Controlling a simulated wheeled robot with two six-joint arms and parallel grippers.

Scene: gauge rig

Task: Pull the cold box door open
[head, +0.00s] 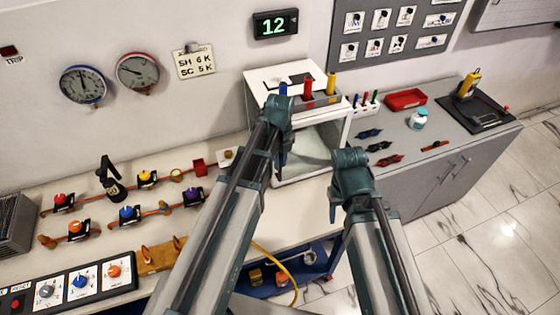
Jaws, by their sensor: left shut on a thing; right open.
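My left gripper (281,160) is at the left front of the box, shut on what appears to be the door handle; the wrist hides the grip. My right gripper (333,210) is open and empty, in front of and below the box's right side.
Valves on red pipes (127,212) and a control panel (75,285) lie to the left. A grey cabinet (440,180) at right carries a red tray (405,99), a white jar (418,119) and a black mat (478,113). A yellow hose (285,270) hangs below the bench. Open floor lies right.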

